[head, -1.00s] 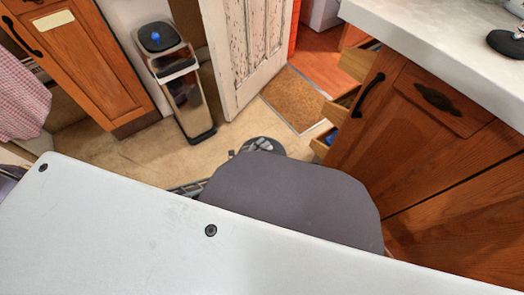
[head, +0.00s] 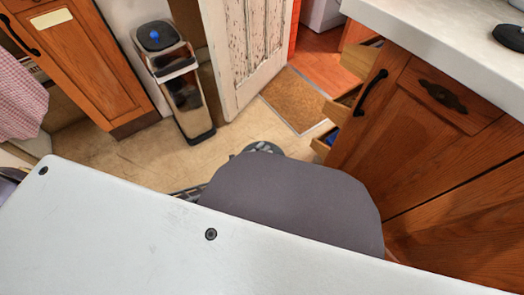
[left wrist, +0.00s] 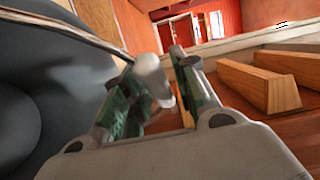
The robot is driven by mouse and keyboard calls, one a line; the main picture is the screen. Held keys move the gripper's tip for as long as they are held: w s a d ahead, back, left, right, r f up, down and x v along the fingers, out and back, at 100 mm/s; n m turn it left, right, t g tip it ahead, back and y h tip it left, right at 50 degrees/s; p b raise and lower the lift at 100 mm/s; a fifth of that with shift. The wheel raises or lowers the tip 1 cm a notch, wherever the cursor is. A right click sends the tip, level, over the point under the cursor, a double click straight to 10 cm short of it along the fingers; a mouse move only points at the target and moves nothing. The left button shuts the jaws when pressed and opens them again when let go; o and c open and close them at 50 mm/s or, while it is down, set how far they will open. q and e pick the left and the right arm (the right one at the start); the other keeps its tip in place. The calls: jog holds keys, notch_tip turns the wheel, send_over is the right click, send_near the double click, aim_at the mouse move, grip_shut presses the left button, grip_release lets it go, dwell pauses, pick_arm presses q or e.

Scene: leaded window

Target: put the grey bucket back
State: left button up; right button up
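The grey bucket (left wrist: 28,100) fills the left of the left wrist view as a large dark rounded wall with a thin handle running to my fingers. In the head view a small part of its grey rim (head: 264,146) shows beyond my grey base, which hides most of it. My left gripper (left wrist: 156,72) has its green-padded fingers on either side of the pale handle grip (left wrist: 150,78) and appears shut on it. My right gripper is in neither view.
A bin with a blue knob (head: 185,95) stands by the wall. Open drawers (head: 338,112) stick out from the right cabinet, near a worn door (head: 248,50) and a brown mat (head: 303,98). Wooden drawer edges (left wrist: 255,85) are close right of my left gripper. Some tan floor (head: 125,160) is clear.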

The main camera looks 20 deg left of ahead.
pick_arm(q)
jog(key=shift+o, duration=0.5)
jog(key=shift+r, duration=0.1)
jog(key=p+v, duration=0.2)
jog(key=v, duration=1)
jog(key=shift+p, duration=0.4)
jog(key=shift+r, duration=0.1)
